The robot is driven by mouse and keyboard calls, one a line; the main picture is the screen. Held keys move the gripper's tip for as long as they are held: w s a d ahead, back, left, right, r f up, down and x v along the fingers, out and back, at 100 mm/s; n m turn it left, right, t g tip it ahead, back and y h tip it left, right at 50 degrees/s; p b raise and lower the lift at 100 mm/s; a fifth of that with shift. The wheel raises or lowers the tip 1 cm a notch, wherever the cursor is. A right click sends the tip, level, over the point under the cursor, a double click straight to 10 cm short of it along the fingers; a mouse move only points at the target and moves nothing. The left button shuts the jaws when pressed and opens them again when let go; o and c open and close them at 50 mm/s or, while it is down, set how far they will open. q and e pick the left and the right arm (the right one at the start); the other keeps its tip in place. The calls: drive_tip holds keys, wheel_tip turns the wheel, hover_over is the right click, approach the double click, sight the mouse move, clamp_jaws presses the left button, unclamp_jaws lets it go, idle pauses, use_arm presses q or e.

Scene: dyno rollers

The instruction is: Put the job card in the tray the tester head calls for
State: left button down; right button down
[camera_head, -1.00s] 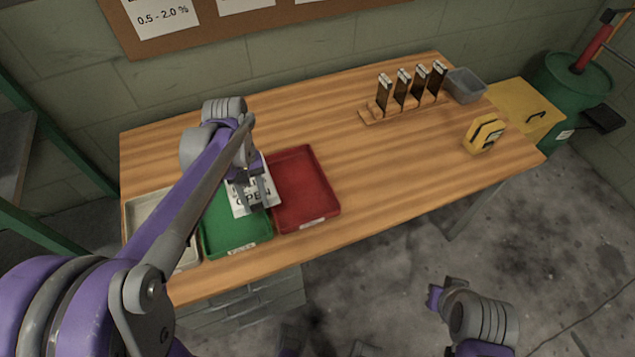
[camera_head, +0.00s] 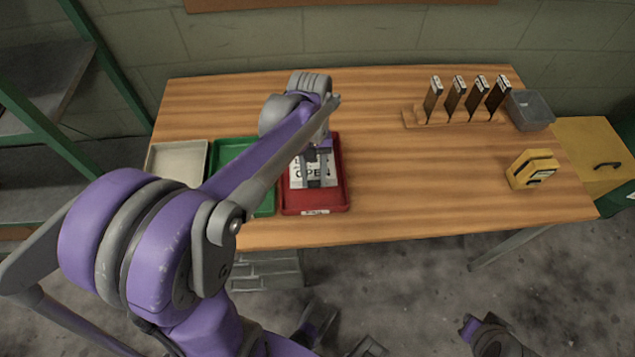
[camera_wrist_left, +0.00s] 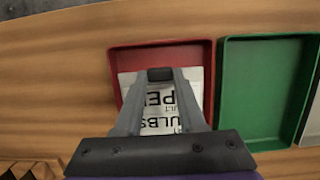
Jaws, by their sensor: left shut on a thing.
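The white job card (camera_head: 326,174), with black print including "OPEN", is in my left gripper (camera_head: 318,184). In the left wrist view the card (camera_wrist_left: 158,104) is between the shut fingers (camera_wrist_left: 160,76), within the outline of the red tray (camera_wrist_left: 200,52). I cannot tell whether it touches the tray floor. In the head view the red tray (camera_head: 341,195) is right of the green tray (camera_head: 238,143) and the cream tray (camera_head: 178,160). The tray labels are too small to read. A yellow device (camera_head: 533,168), possibly the tester head, is at the right; its face is unreadable.
A wooden rack (camera_head: 440,120) holds several dark upright pieces near a grey bin (camera_head: 530,110). A yellow cabinet (camera_head: 590,155) stands beyond the right edge. The middle of the table (camera_head: 420,180) is clear. Green shelving (camera_head: 110,75) is at left.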

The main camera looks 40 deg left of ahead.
sight(314, 200)
use_arm(q)
wheel_tip(314, 200, down, 7)
drive_tip(key=shift+r+b, duration=0.15)
drive_tip(key=shift+b, duration=0.25)
drive_tip(key=shift+f, duration=0.2)
drive_tip(key=c, duration=0.5)
unclamp_jaws()
drive_tip(key=shift+r, duration=0.1)
